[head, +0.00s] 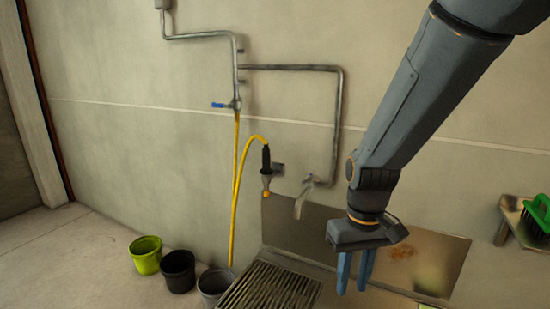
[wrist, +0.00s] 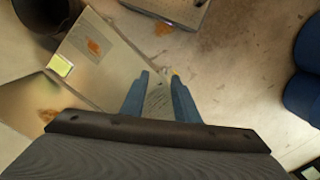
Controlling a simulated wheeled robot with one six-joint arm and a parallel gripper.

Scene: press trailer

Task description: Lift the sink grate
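The sink grate (head: 268,288) is a slatted metal grid at the bottom of the head view, left of my gripper. It lies in the sink area below the wall tap, and its lower edge is cut off by the frame. My gripper (head: 355,270) hangs to the right of the grate, pointing down, apart from it. Its two blue fingers are spread with nothing between them. In the wrist view the fingers (wrist: 160,95) also stand apart and empty.
A metal tap (head: 305,196) juts from the wall above the sink. A yellow hose (head: 236,190) and spray nozzle (head: 266,172) hang left of it. Green (head: 146,256), black (head: 178,272) and grey (head: 213,284) buckets stand left of the grate. A green brush (head: 539,212) is at far right.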

